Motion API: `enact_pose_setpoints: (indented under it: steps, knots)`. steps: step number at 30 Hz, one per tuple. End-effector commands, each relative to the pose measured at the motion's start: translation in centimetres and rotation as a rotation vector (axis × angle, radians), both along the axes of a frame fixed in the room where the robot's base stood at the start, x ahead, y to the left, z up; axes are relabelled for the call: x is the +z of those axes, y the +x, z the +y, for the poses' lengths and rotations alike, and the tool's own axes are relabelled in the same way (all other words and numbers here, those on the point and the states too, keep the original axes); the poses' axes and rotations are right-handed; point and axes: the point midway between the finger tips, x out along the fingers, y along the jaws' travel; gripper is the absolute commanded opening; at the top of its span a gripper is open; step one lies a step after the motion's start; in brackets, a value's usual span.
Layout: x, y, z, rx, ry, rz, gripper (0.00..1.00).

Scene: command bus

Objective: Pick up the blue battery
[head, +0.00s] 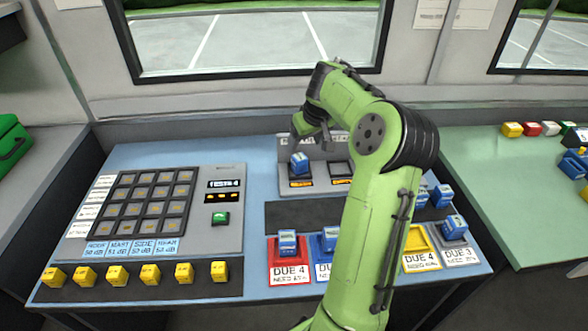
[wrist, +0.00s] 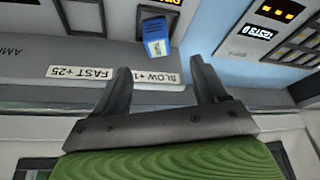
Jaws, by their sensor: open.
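Several blue batteries are in view. One blue battery (head: 299,163) stands in the left slot of the grey two-slot charger (head: 317,183) at the back of the blue table. In the head view my gripper is above and behind the charger, partly hidden by my arm.
Other blue batteries stand on the red tray (head: 272,262), beside it (head: 330,238), and on the grey tray (head: 470,240) at right. The yellow tray (head: 418,262) looks empty. A button panel (head: 232,240) and yellow blocks (head: 136,273) are at left. The window wall is behind.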

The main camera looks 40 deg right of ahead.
Motion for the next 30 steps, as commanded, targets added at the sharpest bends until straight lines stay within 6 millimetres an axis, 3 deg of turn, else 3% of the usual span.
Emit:
enact_pose_setpoints:
  steps: [3,10,15,24,26,30]
  knots:
    - [-3.1,1.2,-0.2,0.002,0.003,0.0,0.72]
    - [-5.8,2.3,-0.7,0.001,0.0,-0.001,0.72]
    - [-8.9,3.5,-1.4,0.002,0.002,-0.001,0.72]
    - [-9.8,3.9,-1.6,0.001,-0.002,-0.001,0.72]
    - [-9.8,3.9,-1.6,0.001,-0.002,-0.001,0.66]
    - [-9.7,3.9,-1.6,0.001,-0.002,-0.001,0.45]
